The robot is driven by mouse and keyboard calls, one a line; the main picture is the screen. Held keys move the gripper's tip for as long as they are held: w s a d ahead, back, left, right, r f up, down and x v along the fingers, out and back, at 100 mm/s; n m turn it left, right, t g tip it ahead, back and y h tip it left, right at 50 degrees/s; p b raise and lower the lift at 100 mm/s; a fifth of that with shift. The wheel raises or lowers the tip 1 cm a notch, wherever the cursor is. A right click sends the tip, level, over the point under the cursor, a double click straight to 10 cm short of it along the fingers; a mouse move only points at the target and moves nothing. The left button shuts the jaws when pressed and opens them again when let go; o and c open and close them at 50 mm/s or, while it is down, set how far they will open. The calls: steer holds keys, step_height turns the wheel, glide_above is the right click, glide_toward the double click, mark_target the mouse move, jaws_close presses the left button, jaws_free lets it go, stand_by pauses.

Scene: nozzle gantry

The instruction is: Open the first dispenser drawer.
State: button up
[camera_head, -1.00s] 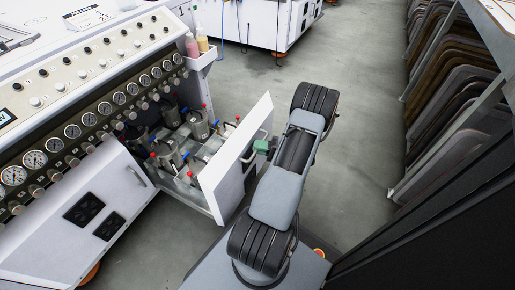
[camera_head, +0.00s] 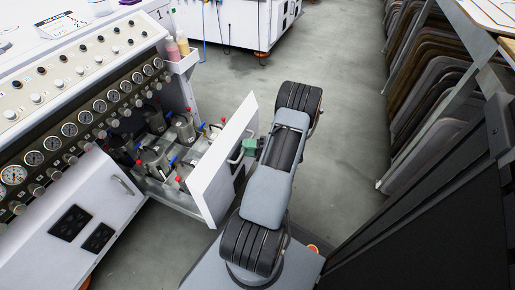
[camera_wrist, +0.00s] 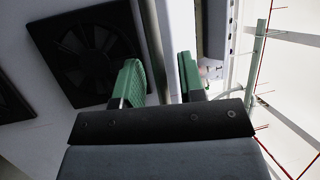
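The dispenser drawer stands pulled out of the cabinet, its white front panel (camera_head: 222,165) facing my arm. Several grey canisters with red and blue fittings (camera_head: 158,158) stand in it. My gripper (camera_head: 249,146), with green fingers, is at the handle (camera_head: 236,154) on the panel's outer face. The exact contact is partly hidden by the fingers.
The cabinet with its gauge row (camera_head: 84,122) stands at the left. A small caddy with bottles (camera_head: 182,63) hangs at its corner. A rack of dark panels (camera_head: 425,100) stands at the right. Grey floor (camera_head: 335,75) between them is clear.

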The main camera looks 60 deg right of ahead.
steer(key=p+v, duration=0.2)
steer(key=v, duration=1.1)
steer(key=shift+s, duration=0.1)
steer(key=w+a+r+n+g+p, duration=0.2)
steer(key=w+a+r+g+p, duration=0.35)
steer(key=r, duration=0.45)
steer(key=w+a+r+n+g+p, duration=0.2)
steer(key=w+a+r+g+p, duration=0.3)
steer(key=r, duration=0.4)
steer(key=w+a+r+n+g+p, duration=0.1)
steer(key=w+a+r+g+p, duration=0.4)
steer(key=r, duration=0.5)
steer(key=s+a+r+n+t+h+p, duration=0.1)
steer(key=a+r+h+p, duration=0.4)
steer(key=a+r+p, duration=0.5)
steer(key=s+a+r+n+t+h+p, duration=0.1)
steer(key=a+r+n+h+p, duration=0.3)
steer(key=a+r+p, duration=0.6)
step_height(320, 180, up, 8)
steer(key=shift+s+a+r+n+h, duration=0.1)
steer(key=shift+s+a+n+h, duration=0.35)
steer(key=shift+h, duration=0.65)
steer(key=shift+s+d+m+t, duration=0.15)
steer(key=shift+s+m+t, duration=0.05)
steer(key=shift+m+t, duration=0.05)
